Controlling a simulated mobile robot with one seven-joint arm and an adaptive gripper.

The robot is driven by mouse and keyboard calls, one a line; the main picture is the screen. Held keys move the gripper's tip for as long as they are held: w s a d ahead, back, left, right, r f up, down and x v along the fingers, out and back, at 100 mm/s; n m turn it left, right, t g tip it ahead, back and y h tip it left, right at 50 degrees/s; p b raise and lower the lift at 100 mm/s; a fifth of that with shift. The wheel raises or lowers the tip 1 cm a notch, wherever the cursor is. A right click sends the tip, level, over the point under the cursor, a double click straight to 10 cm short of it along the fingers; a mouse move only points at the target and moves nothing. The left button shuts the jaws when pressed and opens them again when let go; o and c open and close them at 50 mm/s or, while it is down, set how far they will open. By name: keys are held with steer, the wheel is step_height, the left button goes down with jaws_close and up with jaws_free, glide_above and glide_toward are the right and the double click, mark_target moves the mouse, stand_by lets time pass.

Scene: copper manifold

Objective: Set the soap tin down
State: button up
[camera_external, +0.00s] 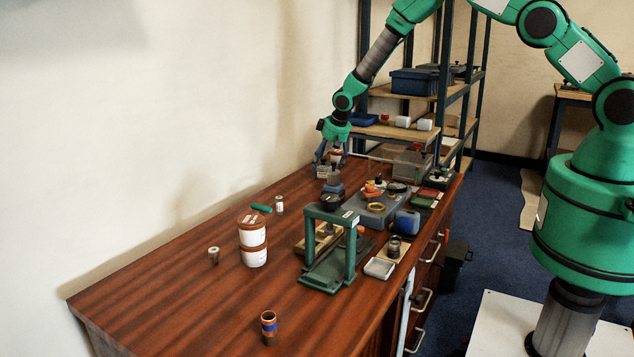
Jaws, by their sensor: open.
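My gripper (329,162) is at the far end of the wooden bench, pointing down close to the bench top, with its jaws open. A small pale and brown item (336,156) shows at the fingers; I cannot tell whether it is between them or behind them. No thing is clearly marked as the soap tin. A small, shallow, light grey rectangular tin (379,268) lies flat at the bench's right edge, well away from my gripper, and may be it.
A green frame stand (349,250), two stacked white tubs (253,241) and a copper-coloured cylinder with a blue band (269,327) stand on the bench (190,290). Several small items crowd the grey block (377,208) near my gripper. The left front is mostly clear.

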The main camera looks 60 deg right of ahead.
steer(key=p+v, duration=0.1)
steer(key=v, duration=0.9)
steer(key=shift+r, duration=0.3)
steer(key=shift+r, duration=0.1)
steer(key=s+a+r, duration=0.2)
steer(key=s+r, duration=0.5)
steer(key=r, duration=0.4)
steer(key=s+a+r+n, duration=0.1)
steer(key=s+a+r, duration=0.1)
steer(key=s+r, duration=0.75)
steer(key=s+a+r, duration=0.1)
steer(key=s+r, duration=0.5)
steer(key=r, duration=0.7)
steer(key=s+a+r, duration=0.2)
steer(key=s, duration=0.9)
steer(key=s+a+r+n+t+y, duration=0.1)
steer(key=s+r, duration=0.2)
steer(key=s, duration=0.8)
steer(key=s+a+r, duration=0.2)
steer(key=s, duration=1)
steer(key=shift+a+r+n, duration=0.2)
steer(key=shift+a+n, duration=0.1)
steer(key=shift+a, duration=0.05)
steer(key=shift+s, duration=0.1)
